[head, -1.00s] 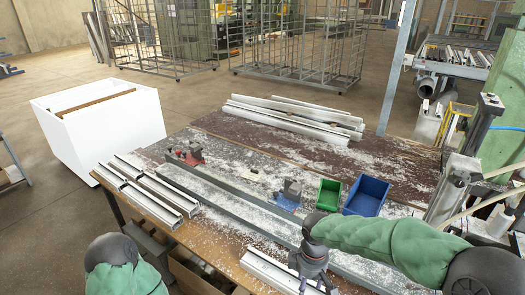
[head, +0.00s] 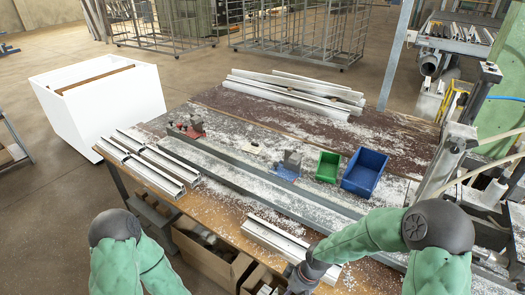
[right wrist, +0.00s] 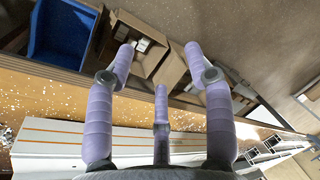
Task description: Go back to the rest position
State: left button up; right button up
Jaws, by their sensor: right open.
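My right gripper (head: 298,281) is at the bench's front edge in the head view, beside a short light profile (head: 275,243). In the right wrist view its purple fingers (right wrist: 158,60) are spread with nothing between them. Cardboard boxes (right wrist: 140,50) show below, past the bench edge. My left arm shows at the lower left of the head view, but its gripper is out of frame. A red clamp (head: 187,128) and a blue clamp (head: 287,166) sit by the long grey rail (head: 240,175) on the bench.
A green bin (head: 327,167) and a larger blue bin (head: 366,172) stand right of the blue clamp. Several profiles lie at the bench's left (head: 150,165) and back (head: 290,95). A white box (head: 100,108) stands on the floor behind left. Cardboard boxes also show under the bench (head: 210,258).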

jog(key=s+f+m+y+b, duration=0.1)
jog(key=s+f+m, duration=0.7)
jog(key=s+f, duration=0.3)
notch_tip(320, 180, down, 3)
jog(key=shift+s+f+t+b, duration=0.2)
jog(key=shift+t+b, duration=0.15)
jog(key=shift+t, duration=0.05)
jog(key=shift+d, duration=0.1)
